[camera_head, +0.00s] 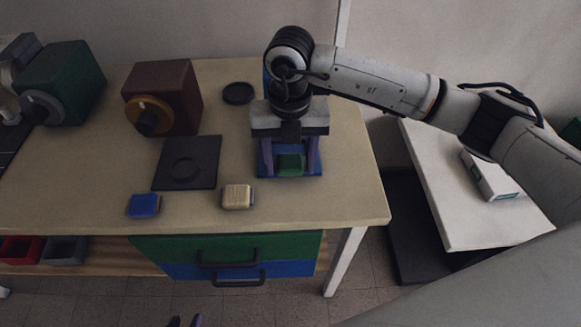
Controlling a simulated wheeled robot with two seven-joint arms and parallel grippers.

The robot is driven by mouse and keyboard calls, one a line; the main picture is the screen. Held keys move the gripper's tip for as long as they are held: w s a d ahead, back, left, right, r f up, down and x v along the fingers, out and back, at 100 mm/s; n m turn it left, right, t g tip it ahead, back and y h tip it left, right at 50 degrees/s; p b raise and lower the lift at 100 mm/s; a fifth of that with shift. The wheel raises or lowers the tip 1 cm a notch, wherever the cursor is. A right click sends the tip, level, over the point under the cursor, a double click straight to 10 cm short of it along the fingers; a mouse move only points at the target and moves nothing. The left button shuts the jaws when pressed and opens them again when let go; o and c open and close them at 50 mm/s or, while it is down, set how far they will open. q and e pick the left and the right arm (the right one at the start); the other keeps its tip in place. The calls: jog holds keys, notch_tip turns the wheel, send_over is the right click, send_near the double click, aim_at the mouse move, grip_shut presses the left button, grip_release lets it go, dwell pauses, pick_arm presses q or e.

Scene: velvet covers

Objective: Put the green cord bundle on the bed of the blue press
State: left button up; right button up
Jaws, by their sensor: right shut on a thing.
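The blue press (318,168) stands at the right part of the table, mostly hidden behind my right gripper. My right gripper (290,160) points down over the press's bed, one purple finger on each side. It is shut on the green cord bundle (290,165), which is low between the fingers at the bed. I cannot tell whether the bundle touches the bed.
A cream block (237,197) and a blue block (144,206) lie near the table's front edge. A black square plate (187,163) lies left of the press. Behind are a brown box (175,92), a green box (68,80) and a black disc (238,93).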

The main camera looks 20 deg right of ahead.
jog(key=shift+w+d+f, duration=0.1)
jog(key=shift+w+f, duration=0.15)
jog(key=shift+f, duration=0.05)
jog(key=shift+f+b, duration=0.25)
jog(key=shift+b, duration=0.2)
dwell(0.4)
jog(key=o, duration=1.1)
